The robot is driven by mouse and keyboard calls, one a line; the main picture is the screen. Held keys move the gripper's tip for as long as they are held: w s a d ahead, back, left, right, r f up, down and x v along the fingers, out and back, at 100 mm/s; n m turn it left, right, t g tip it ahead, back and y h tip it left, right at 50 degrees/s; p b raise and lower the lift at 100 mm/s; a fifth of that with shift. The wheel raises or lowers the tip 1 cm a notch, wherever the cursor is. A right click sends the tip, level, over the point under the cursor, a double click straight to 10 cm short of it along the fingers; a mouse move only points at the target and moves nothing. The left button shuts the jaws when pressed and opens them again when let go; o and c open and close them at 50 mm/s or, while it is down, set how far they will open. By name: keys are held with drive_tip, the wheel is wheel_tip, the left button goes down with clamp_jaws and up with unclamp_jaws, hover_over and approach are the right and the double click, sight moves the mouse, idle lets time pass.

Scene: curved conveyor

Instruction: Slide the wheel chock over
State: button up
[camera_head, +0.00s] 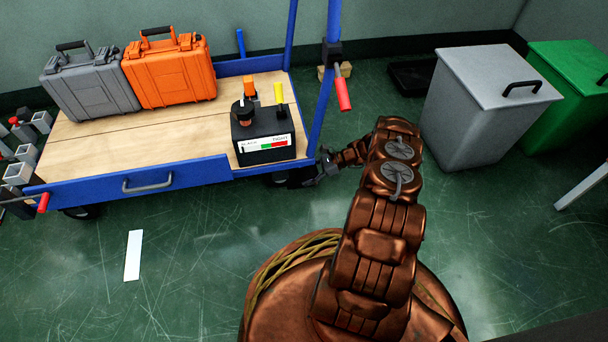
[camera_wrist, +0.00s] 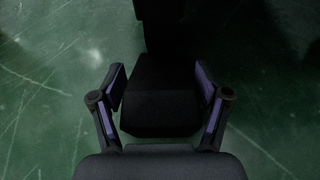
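In the wrist view a dark block, seemingly the wheel chock (camera_wrist: 160,95), lies on the green floor between my fingers. A dark upright shape, possibly the cart's wheel, stands just beyond it. My gripper (camera_wrist: 160,88) is spread around the block, one finger on each side. A narrow gap shows at the left finger; the right finger is very close, and I cannot tell if it touches. In the head view my gripper (camera_head: 322,168) is low beside the front right wheel (camera_head: 283,179) of the blue cart (camera_head: 140,190). The chock is not distinguishable there.
The cart carries a grey case (camera_head: 90,85), an orange case (camera_head: 170,72) and a black box (camera_head: 262,132) with levers. A blue post with a red-handled lever (camera_head: 342,95) rises near my arm. A grey bin (camera_head: 485,105) and green bin (camera_head: 570,95) stand right.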

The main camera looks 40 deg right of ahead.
drive_tip(key=o, duration=0.4)
drive_tip(key=v, duration=1.2)
drive_tip(key=shift+w, duration=0.1)
idle(0.5)
